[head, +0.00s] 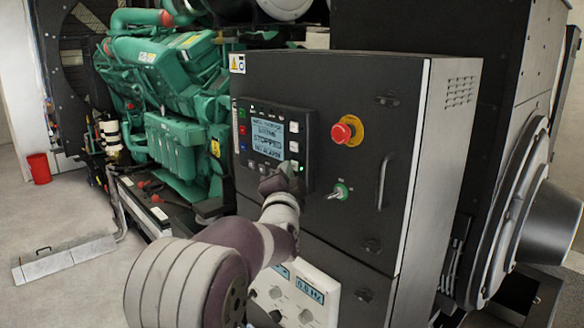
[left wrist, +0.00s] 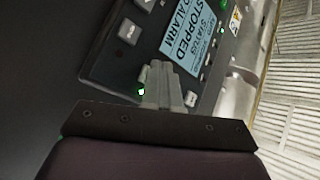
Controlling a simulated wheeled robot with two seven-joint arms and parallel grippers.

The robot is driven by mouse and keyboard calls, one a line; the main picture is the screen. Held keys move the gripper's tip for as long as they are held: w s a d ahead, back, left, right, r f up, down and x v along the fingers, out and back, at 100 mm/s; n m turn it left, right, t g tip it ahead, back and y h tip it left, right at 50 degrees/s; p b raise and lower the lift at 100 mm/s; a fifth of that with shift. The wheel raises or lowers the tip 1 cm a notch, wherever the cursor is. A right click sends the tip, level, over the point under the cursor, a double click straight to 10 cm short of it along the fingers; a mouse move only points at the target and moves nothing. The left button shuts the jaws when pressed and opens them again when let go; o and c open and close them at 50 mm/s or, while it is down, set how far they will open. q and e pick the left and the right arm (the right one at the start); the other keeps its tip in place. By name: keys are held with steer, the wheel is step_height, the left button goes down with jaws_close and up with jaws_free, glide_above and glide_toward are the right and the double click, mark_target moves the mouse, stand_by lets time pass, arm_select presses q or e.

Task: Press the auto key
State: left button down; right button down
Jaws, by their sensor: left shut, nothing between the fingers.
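The control panel (head: 267,143) is a dark unit with a blue-white display (head: 268,136) reading STOPPED, which also shows in the left wrist view (left wrist: 188,38). Keys line its edges, including a pale key (left wrist: 129,31) beside the display. My left gripper (head: 285,176) is shut and empty at the panel's lower right corner. In the left wrist view its fingertips (left wrist: 160,68) lie close beside a key (left wrist: 143,75) with a lit green lamp (left wrist: 141,91). I cannot tell whether they touch it. The key labels are too small to read, and the gripper hides part of the lower edge.
A red emergency stop button (head: 345,131) on a yellow plate and a rotary switch (head: 338,191) stand right of the panel on the cabinet door. A door handle (head: 384,182) sticks out further right. A white lower panel (head: 296,298) with knobs lies below my arm.

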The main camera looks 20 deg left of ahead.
arm_select(q)
steer(key=shift+s+a+b, duration=0.3)
steer(key=shift+s+b, duration=0.15)
steer(key=shift+s, duration=0.35)
steer(key=s+b, duration=0.1)
steer(key=s+a+b, duration=0.1)
steer(key=s+b, duration=0.1)
steer(key=s+a+b, duration=0.1)
steer(key=s, duration=0.1)
steer(key=shift+s+a, duration=0.15)
steer(key=shift+s, duration=0.1)
